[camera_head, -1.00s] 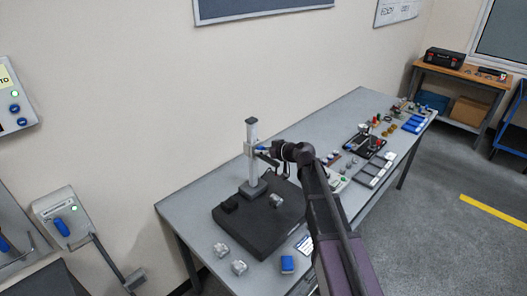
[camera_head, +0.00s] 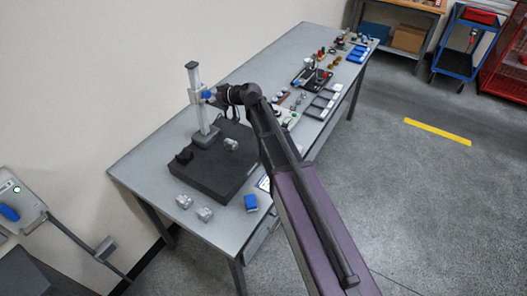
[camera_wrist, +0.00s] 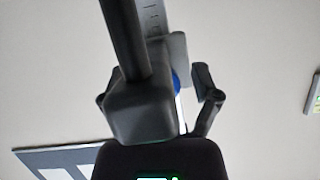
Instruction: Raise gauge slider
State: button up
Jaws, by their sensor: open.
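The height gauge has a pale upright column (camera_head: 195,82) on a dark base on the bench. Its slider, with a blue part (camera_head: 208,95), sits around the column's upper-middle. My gripper (camera_head: 217,98) is at the slider, at the end of my outstretched arm. In the wrist view, the open fingers (camera_wrist: 155,97) stand on both sides of a dark block (camera_wrist: 140,108) with a dark bar running up from it. Behind it show the scale column (camera_wrist: 153,17) and a blue knob (camera_wrist: 177,82), partly hidden. I cannot tell whether a finger touches the slider.
The gauge stands on a black plate (camera_head: 215,180) with a small metal part (camera_head: 231,144). Metal blocks (camera_head: 184,201) and a blue block (camera_head: 251,202) lie at the bench's front. Trays and small parts (camera_head: 318,103) fill the far end. The wall is behind the gauge.

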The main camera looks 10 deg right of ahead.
jog(key=shift+f+b, duration=5.05)
jog(key=shift+f, duration=0.25)
jog(key=p+v, duration=0.6)
jog(key=v, duration=0.8)
jog(key=s+d+f+m+g+h+p, duration=0.1)
jog(key=s+d+f+m+g+h, duration=0.1)
jog(key=s, duration=0.4)
jog(key=s+d+f+m+g+h+p, duration=0.2)
jog(key=s+d+f+m+g+h, duration=0.1)
jog(key=s+d+f+h, duration=0.1)
jog(key=shift+s+d+g+h, duration=0.3)
jog(key=shift+s+d+h, duration=0.2)
jog(key=shift+s+d, duration=1)
jog(key=shift+s+a+f, duration=0.1)
jog(key=shift+s+a, duration=0.2)
jog(key=shift+a, duration=0.1)
jog(key=w+a+r+n+t+y+b, duration=0.1)
jog(key=w+a+r+n+t+y, duration=0.1)
jog(key=w, duration=0.5)
jog(key=w+a+r+n+t+y, duration=0.3)
jog(key=w+a+r+y, duration=0.2)
jog(key=w+a+r, duration=0.1)
jog(key=shift+w+a+r+t+b, duration=0.15)
jog(key=shift+w+a+t+b, duration=0.2)
jog(key=shift+w, duration=0.2)
jog(key=shift+a, duration=0.15)
